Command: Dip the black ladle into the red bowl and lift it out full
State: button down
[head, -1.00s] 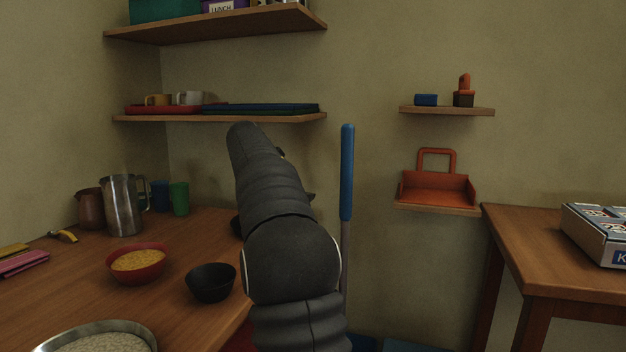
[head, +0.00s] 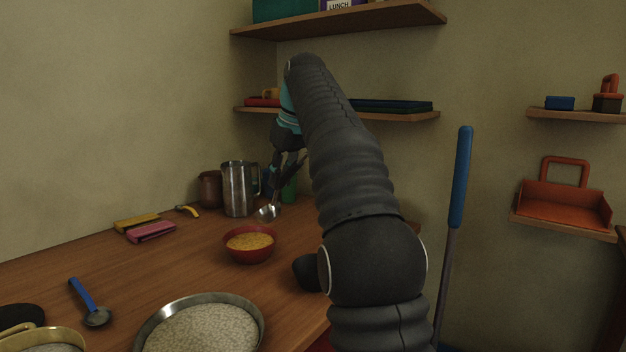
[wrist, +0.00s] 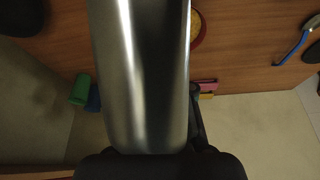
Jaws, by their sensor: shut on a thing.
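The red bowl (head: 250,254) stands on the wooden table, filled with yellow-orange grains; part of its rim shows in the wrist view (wrist: 198,42). My gripper (head: 286,168) is above the table behind the bowl, shut on the black ladle. The ladle's silvery scoop (head: 268,213) hangs below the fingers, beyond the bowl's far rim and apart from it in the picture. The dark handle blends with the fingers. I see no grains in the scoop, but its inside is hard to make out. A large shiny metal surface fills the middle of the wrist view.
A steel pitcher (head: 238,188), a brown jug (head: 209,189) and a green cup (head: 289,188) stand behind. A black bowl (head: 307,272) is partly hidden by my arm. A pan of pale grains (head: 256,309) and a blue-handled ladle (head: 84,294) lie in front.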

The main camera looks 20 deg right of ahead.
aim_at(265, 217)
notch_tip(265, 217, down, 10)
jog(key=w+a+n+t+y+b, duration=0.1)
jog(key=a+t, duration=0.1)
jog(key=shift+a+y+b, duration=0.3)
jog(key=shift+a+b, duration=0.05)
jog(key=shift+a, duration=0.05)
dwell(1.4)
jog(key=f+t+b, duration=0.1)
jog(key=b, duration=0.3)
jog(key=t+y+b, duration=0.1)
jog(key=b, duration=0.3)
jog(key=shift+s+d+f, duration=0.15)
jog(key=shift+s+f, duration=0.1)
jog(key=shift+f, duration=0.15)
jog(key=t+b, duration=0.1)
jog(key=b, duration=0.1)
jog(key=s+t+y+b, duration=0.1)
jog(key=b, duration=0.2)
jog(key=shift+d, duration=0.2)
dwell(0.4)
